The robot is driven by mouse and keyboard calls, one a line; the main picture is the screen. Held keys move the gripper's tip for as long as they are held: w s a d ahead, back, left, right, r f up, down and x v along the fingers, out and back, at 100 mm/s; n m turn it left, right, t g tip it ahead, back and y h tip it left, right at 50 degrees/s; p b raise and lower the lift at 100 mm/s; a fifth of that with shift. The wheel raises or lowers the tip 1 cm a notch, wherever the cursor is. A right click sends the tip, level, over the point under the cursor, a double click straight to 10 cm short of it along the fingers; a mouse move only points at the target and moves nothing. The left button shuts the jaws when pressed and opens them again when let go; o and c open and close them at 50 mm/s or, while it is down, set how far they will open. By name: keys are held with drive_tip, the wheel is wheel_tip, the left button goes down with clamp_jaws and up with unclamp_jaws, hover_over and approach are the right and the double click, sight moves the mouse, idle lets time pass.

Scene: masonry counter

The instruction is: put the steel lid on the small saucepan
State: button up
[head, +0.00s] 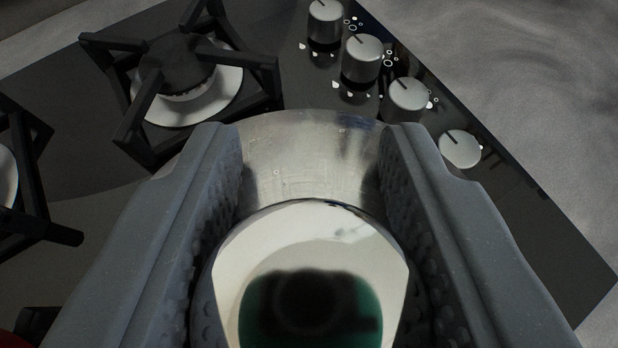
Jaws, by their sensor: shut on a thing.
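My gripper (311,165) reaches in from the bottom of the head view, its two grey padded fingers shut on the shiny rounded knob of the steel lid (305,140). The knob mirrors a dark shape with green edges. The lid's brushed far part shows between and beyond the fingers, over the dark hob; the fingers hide its sides. I cannot tell whether the lid hangs free or rests on something. I do not see the small saucepan; anything under the lid is hidden.
A gas burner with a black grate (180,75) stands at the upper left, with no pan on it. Another grate (30,170) shows at the left edge. Several grey knobs (361,58) line the hob's right side. Bare grey counter (520,100) lies beyond.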

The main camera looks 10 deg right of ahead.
drive_tip(key=shift+f, duration=0.2)
drive_tip(key=o, duration=1.1)
drive_tip(key=shift+b+v, duration=1.15)
drive_tip(key=shift+v, duration=5.7)
drive_tip(key=w+a+r+t+b, duration=0.1)
drive_tip(key=a+r+b, duration=0.15)
drive_tip(key=r, duration=0.65)
drive_tip(key=w+a+r+t+b, duration=0.15)
drive_tip(key=a+r, duration=0.25)
drive_tip(key=r, duration=0.6)
drive_tip(key=s+a+r+n+y+b, duration=0.1)
drive_tip(key=s+a+r, duration=0.2)
drive_tip(key=s+r, duration=0.2)
drive_tip(key=s+a+r+y+b, duration=0.1)
drive_tip(key=s+a+r, duration=0.3)
drive_tip(key=r, duration=0.4)
drive_tip(key=s+a+r+n+t+b, duration=0.1)
drive_tip(key=s+a+r+b, duration=0.1)
drive_tip(key=s+a+r, duration=0.2)
drive_tip(key=shift+s+a+r+n+y+b, duration=0.15)
drive_tip(key=shift+s+r, duration=0.15)
drive_tip(key=shift+r, duration=0.3)
drive_tip(key=shift+s+d+r+n+y+b, duration=0.1)
drive_tip(key=shift+s+r, duration=0.2)
drive_tip(key=shift+r, duration=0.35)
drive_tip(key=shift+s+a+r+n+y+b, duration=0.15)
drive_tip(key=shift+s+r, duration=0.15)
drive_tip(key=shift+r, duration=0.3)
